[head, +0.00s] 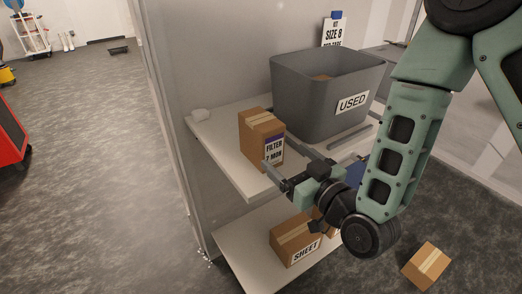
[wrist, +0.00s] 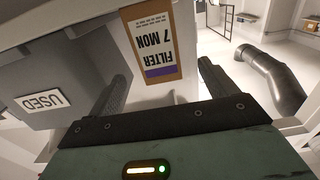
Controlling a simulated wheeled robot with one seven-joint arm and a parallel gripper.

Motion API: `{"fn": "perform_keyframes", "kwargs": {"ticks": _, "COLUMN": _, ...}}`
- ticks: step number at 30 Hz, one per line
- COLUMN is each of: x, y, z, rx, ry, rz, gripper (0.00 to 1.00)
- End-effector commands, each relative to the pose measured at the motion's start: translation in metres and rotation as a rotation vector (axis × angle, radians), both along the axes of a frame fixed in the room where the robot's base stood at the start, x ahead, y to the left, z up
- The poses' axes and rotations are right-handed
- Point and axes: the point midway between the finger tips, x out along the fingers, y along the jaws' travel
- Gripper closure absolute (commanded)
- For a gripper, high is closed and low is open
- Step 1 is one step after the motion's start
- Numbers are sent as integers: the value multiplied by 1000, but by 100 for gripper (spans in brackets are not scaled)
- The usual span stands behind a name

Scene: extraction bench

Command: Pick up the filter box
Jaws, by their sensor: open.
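In the wrist view, the filter box (wrist: 154,42) appears upside down ahead of the gap between the fingertips (wrist: 164,76). It looks a little nearer the left finger there. I see no grip on the box; the gap between fingertips and box is hard to judge.
A grey bin marked "USED" (head: 325,97) stands right of the box on the upper shelf (head: 222,139). A box marked "SHEET" (head: 297,241) sits on the lower shelf (head: 247,265). Another carton (head: 427,265) lies on the floor at right. The left floor is mostly clear.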

Motion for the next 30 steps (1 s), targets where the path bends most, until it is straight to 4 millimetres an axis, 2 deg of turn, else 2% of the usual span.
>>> {"fn": "perform_keyframes", "kwargs": {"ticks": 1, "x": 2, "y": 1, "z": -5, "rx": 1, "ry": -5, "rz": 0, "gripper": 15}}
{"fn": "perform_keyframes", "kwargs": {"ticks": 6, "x": 13, "y": 8, "z": -6, "rx": 2, "ry": -5, "rz": 0, "gripper": 15}}
{"fn": "perform_keyframes", "kwargs": {"ticks": 12, "x": 23, "y": 15, "z": -4, "rx": 1, "ry": -5, "rz": 0, "gripper": 15}}
{"fn": "perform_keyframes", "kwargs": {"ticks": 14, "x": 31, "y": 21, "z": 2, "rx": 1, "ry": 1, "rz": 0, "gripper": 15}}
{"fn": "perform_keyframes", "kwargs": {"ticks": 22, "x": 47, "y": 32, "z": 1, "rx": 0, "ry": 1, "rz": 0, "gripper": 15}}
{"fn": "perform_keyframes", "kwargs": {"ticks": 30, "x": 80, "y": 51, "z": -2, "rx": 0, "ry": 0, "rz": 1, "gripper": 15}}
